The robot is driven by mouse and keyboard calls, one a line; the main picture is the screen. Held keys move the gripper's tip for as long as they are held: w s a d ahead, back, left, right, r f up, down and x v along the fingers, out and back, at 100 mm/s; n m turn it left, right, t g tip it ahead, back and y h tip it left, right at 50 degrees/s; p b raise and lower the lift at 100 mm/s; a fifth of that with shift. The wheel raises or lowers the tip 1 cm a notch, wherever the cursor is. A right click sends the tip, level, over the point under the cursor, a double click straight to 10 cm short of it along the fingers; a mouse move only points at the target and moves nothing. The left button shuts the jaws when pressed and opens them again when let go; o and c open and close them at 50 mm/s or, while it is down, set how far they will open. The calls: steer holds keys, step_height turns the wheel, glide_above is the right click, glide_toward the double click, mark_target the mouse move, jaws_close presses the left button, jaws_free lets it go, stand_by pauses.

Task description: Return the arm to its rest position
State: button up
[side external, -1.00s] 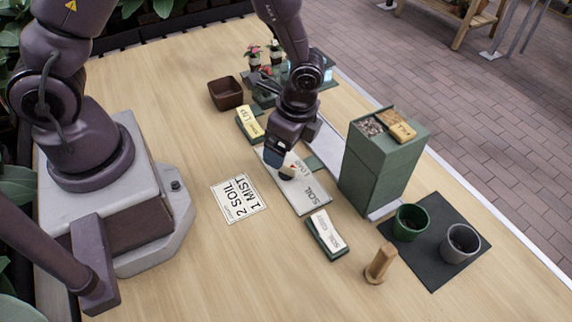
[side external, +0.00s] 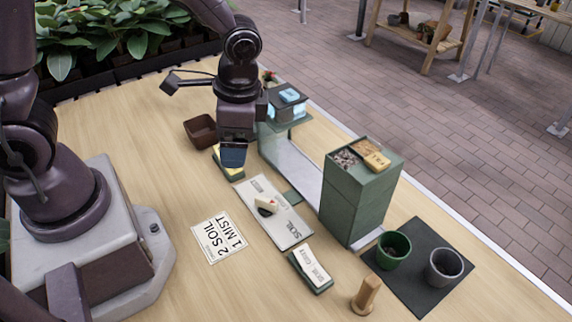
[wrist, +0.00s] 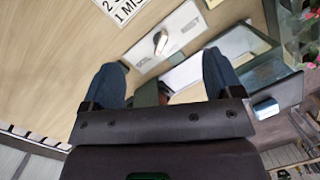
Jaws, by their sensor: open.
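My gripper (side external: 233,155) hangs above the table, over the far end of the yellow-labelled green block and apart from the board. In the wrist view my gripper (wrist: 165,75) shows two blue fingers spread apart, with nothing held between them. A white soil board (side external: 285,222) lies flat below with a small cream-and-dark piece (side external: 266,207) on it. The board also shows in the wrist view (wrist: 185,28), with the small piece (wrist: 160,42) on it.
A tall green box (side external: 358,195) with gravel and a yellow block on top stands right of the board. Green (side external: 394,249) and grey (side external: 444,267) pots stand on a dark mat (side external: 415,290). A brown bowl (side external: 200,131), sign (side external: 219,237), labelled block (side external: 310,270) and wooden peg (side external: 366,296) surround the board.

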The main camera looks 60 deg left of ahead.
steer(key=s+a+r+n+t, duration=0.1)
steer(key=s+r+n+t, duration=0.1)
steer(key=r, duration=0.6)
steer(key=s+a+r+n+t+h, duration=0.1)
steer(key=s+r+n+t, duration=0.2)
steer(key=r, duration=0.6)
steer(key=s+t, duration=0.1)
steer(key=s, duration=0.1)
steer(key=shift+s+a+n+t+h, duration=0.3)
steer(key=shift+a+t, duration=0.1)
